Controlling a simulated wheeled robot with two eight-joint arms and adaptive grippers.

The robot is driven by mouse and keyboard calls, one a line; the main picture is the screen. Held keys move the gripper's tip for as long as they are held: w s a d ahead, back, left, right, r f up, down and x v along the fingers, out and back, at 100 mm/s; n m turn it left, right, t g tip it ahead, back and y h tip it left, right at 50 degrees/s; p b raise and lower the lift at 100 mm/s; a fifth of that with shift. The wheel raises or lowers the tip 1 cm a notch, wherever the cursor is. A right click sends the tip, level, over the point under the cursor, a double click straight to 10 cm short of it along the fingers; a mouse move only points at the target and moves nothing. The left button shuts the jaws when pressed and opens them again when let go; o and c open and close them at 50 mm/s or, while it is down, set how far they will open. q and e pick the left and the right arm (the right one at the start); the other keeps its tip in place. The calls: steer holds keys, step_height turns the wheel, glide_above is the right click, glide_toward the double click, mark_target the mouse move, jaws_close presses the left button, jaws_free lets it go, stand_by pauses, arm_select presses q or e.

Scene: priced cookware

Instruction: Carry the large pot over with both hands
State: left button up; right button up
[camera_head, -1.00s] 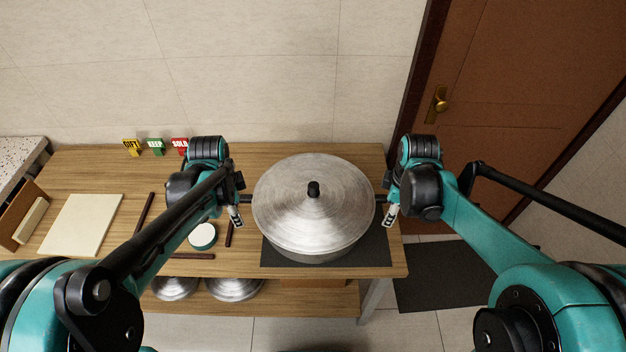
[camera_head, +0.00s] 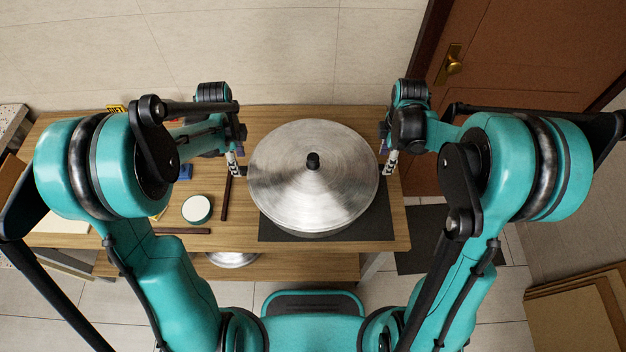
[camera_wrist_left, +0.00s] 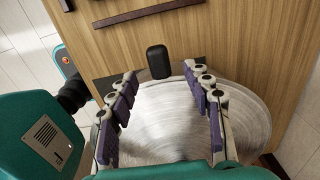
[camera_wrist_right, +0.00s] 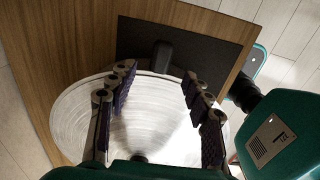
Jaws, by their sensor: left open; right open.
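The large pot (camera_head: 312,180) is metal with a wide domed lid and a black knob (camera_head: 313,160). It stands upright on a dark mat (camera_head: 377,228) on the wooden table. My left gripper (camera_head: 235,165) is open beside the pot's left side. My right gripper (camera_head: 390,165) is open beside its right side. In the left wrist view, a black side handle (camera_wrist_left: 157,62) shows between and beyond the spread fingertips. In the right wrist view, the other handle (camera_wrist_right: 162,55) shows likewise. I cannot tell whether the fingers touch either handle. The lid hides most of the pot's body.
A round green-and-white container (camera_head: 197,209) and dark sticks (camera_head: 226,198) lie left of the pot. A metal lid-like item (camera_head: 232,259) is on the lower shelf. A door (camera_head: 510,50) is at the back right. Cardboard-coloured panels (camera_head: 575,315) stand at the lower right.

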mark_target(242, 170)
arm_select(q)
step_height(242, 170, down, 6)
steer(key=shift+r, duration=0.15)
arm_select(e)
step_height(242, 170, down, 6)
steer(key=shift+r, duration=0.2)
arm_select(q)
jaws_close()
arm_select(e)
jaws_close()
